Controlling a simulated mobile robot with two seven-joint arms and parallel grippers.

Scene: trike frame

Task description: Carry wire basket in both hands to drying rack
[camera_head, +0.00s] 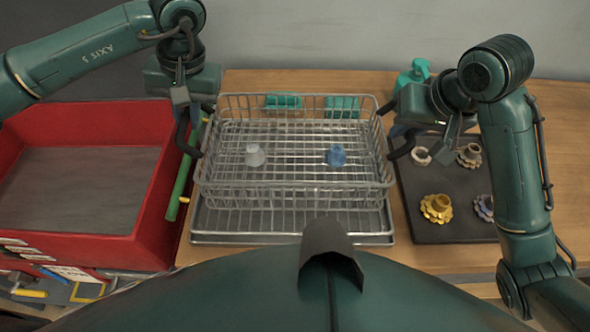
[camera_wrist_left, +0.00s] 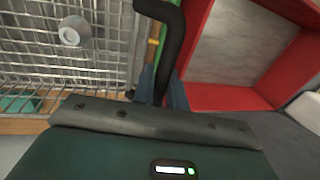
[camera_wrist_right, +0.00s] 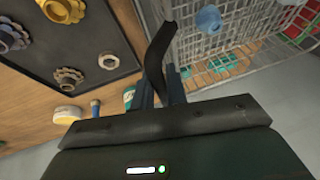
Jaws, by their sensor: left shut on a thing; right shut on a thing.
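The grey wire basket (camera_head: 290,192) is in the middle of the head view, with a small white piece (camera_head: 255,155) and a blue piece (camera_head: 336,156) inside. My left gripper (camera_head: 183,112) is shut on the basket's left black handle (camera_wrist_left: 168,45). My right gripper (camera_head: 399,132) is shut on its right black handle (camera_wrist_right: 157,50). The basket looks level. A metal wire rack with a tray (camera_head: 290,238), apparently the drying rack, shows beneath and in front of it. The basket hides most of the rack, and I cannot tell whether they touch.
A red open bin (camera_head: 150,225) stands close on the left, with a green bar (camera_head: 181,180) beside its wall. A dark mat (camera_head: 450,232) with several flower-shaped parts lies on the right. A teal bottle (camera_head: 413,75) stands behind my right gripper. Wooden table (camera_head: 560,150) is bare at far right.

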